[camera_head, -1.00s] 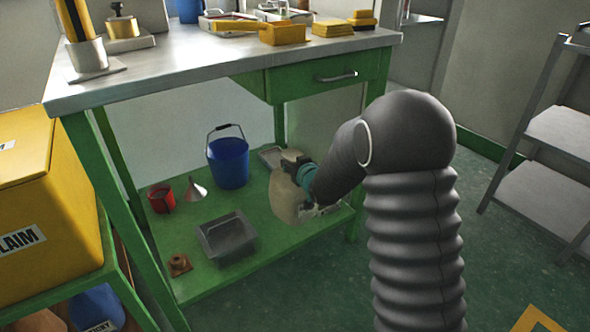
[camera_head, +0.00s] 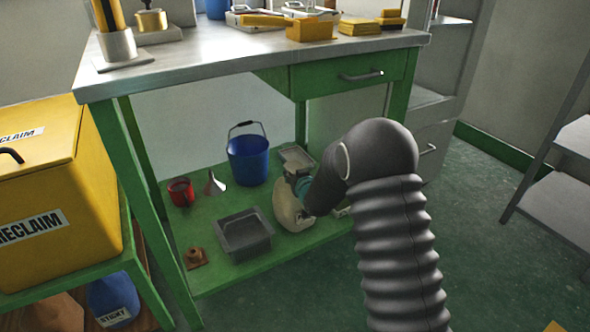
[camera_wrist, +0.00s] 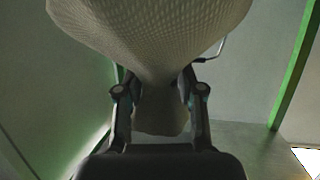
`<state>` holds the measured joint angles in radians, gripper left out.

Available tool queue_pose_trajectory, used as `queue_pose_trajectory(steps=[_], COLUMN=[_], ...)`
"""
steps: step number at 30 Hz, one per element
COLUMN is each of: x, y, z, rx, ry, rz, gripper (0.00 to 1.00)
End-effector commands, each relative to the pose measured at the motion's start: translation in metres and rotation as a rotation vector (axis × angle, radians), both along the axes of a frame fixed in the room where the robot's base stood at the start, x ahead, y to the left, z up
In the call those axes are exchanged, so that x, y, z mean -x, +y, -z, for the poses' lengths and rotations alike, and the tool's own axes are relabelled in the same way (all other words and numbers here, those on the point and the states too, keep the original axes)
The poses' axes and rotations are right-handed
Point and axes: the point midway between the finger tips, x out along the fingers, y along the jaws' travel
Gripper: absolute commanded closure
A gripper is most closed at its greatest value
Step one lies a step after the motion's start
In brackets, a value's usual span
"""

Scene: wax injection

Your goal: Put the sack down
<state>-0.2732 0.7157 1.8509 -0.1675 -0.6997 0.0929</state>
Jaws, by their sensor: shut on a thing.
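The sack (camera_head: 290,206) is pale beige and hangs from my gripper (camera_head: 302,186) at the right part of the bench's green lower shelf (camera_head: 215,204). Its bottom is at or just above the shelf; I cannot tell if it touches. In the wrist view the woven sack (camera_wrist: 150,35) fills the top middle, and its gathered neck is pinched between the two fingers of my gripper (camera_wrist: 160,95). My arm hides the right side of the sack in the head view.
On the lower shelf are a grey tray (camera_head: 245,237), a blue bucket (camera_head: 248,162), a red mug (camera_head: 181,192), a funnel (camera_head: 214,184), a small brown piece (camera_head: 194,258) and a flat metal tray (camera_head: 297,156). A drawer (camera_head: 352,75) hangs above. The yellow reclaim bin (camera_head: 60,190) stands left.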

Motion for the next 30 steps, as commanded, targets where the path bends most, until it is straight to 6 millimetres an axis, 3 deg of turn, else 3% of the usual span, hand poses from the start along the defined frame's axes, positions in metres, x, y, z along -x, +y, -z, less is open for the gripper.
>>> queue_pose_trajectory(steps=[13,14,17,30], x=[-0.0011,-0.0001,-0.0001,0.0043], y=[0.0003,0.0,-0.0001,-0.002], z=[0.0036,0.0068,0.006,0.0015], rx=[-0.002,0.0,0.0,0.0], ry=[-0.008,-0.001,-0.001,-0.001], rz=[0.0,0.0,0.0,0.0], gripper=[1.0,0.6,0.37,0.37])
